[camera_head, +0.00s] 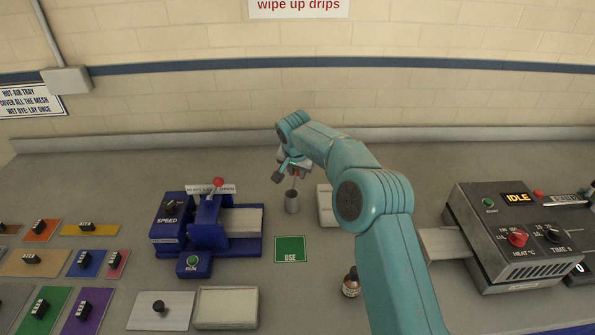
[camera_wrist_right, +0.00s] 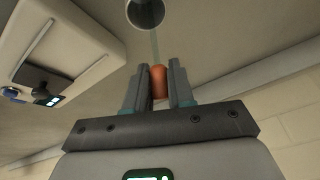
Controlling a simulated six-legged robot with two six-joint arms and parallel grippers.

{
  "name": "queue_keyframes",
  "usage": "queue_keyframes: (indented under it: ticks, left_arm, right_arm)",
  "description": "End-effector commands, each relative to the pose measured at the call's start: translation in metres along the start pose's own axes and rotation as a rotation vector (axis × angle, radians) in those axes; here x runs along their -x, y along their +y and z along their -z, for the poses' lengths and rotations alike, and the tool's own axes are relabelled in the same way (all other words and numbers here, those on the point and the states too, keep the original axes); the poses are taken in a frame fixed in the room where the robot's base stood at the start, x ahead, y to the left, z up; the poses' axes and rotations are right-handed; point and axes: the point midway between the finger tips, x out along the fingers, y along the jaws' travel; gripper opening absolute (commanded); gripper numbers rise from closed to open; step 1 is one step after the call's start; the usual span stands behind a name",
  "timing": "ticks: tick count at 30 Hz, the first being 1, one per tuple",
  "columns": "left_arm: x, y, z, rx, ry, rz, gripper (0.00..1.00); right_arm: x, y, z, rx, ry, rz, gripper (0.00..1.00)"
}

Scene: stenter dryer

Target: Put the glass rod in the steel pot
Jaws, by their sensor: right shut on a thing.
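The steel pot (camera_head: 292,203) is a small grey cylinder standing upright on the grey bench, left of my right arm. It also shows at the top edge of the right wrist view (camera_wrist_right: 146,12). My right gripper (camera_head: 293,171) is above the pot. In the wrist view its fingers (camera_wrist_right: 159,80) are shut on the orange end (camera_wrist_right: 159,82) of the glass rod. The thin, pale clear shaft (camera_wrist_right: 155,48) points from the fingers toward the pot's rim. I cannot tell whether its tip is inside the mouth. My left gripper is not in view.
A blue machine (camera_head: 205,230) with a red knob stands left of the pot. A green USE card (camera_head: 290,249) lies in front of it. A pale box (camera_head: 325,204) is close on the right. A grey heater unit (camera_head: 515,240) is far right.

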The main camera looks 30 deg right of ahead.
Motion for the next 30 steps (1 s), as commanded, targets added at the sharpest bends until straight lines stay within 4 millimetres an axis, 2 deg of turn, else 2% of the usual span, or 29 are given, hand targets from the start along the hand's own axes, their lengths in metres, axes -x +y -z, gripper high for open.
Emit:
queue_keyframes:
  ticks: [9,17,30]
  left_arm:
    - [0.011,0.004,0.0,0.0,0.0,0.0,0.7]
    - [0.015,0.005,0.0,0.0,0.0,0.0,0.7]
    - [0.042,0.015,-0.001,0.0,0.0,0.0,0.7]
  right_arm:
    - [0.015,-0.002,0.005,0.0,-0.002,0.0,0.0]
    - [0.02,-0.003,0.008,0.0,-0.001,0.001,0.0]
    - [0.055,-0.007,0.022,0.0,-0.001,0.001,0.0]
